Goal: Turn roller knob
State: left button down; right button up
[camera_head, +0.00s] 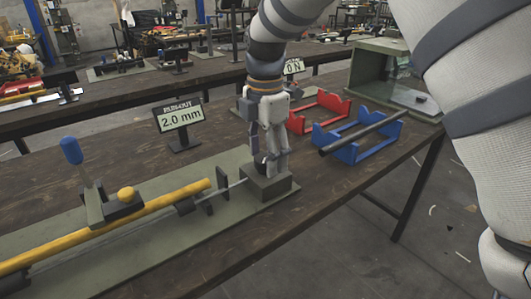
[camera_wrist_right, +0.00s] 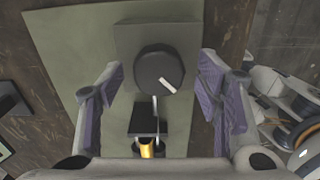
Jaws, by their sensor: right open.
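The roller knob (camera_wrist_right: 158,68) is a round dark knob with a white pointer line. My right gripper (camera_wrist_right: 162,80) is open, with a purple-padded finger on each side of the knob and visible gaps between. In the head view my right gripper (camera_head: 272,160) points down over the block and hides most of the knob. A thin rod runs from the knob towards a yellow bar (camera_head: 120,225). My left gripper is not in view.
A sign (camera_head: 180,117) reading "2.0 mm" stands behind the plate. A blue lever handle (camera_head: 71,150) rises at left. A red rack (camera_head: 318,112) and a blue rack (camera_head: 362,150) holding a dark bar (camera_head: 360,133) stand to the right, near a green box (camera_head: 365,72).

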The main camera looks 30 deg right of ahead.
jog(key=shift+f, duration=0.1)
jog(key=shift+c, duration=0.5)
jog(key=c, duration=1.1)
jog(key=shift+o, duration=0.2)
jog(key=shift+m, duration=0.3)
jog(key=m, duration=0.3)
jog(key=shift+m, duration=2.7)
jog(key=o, duration=1.2)
jog(key=shift+c, duration=0.2)
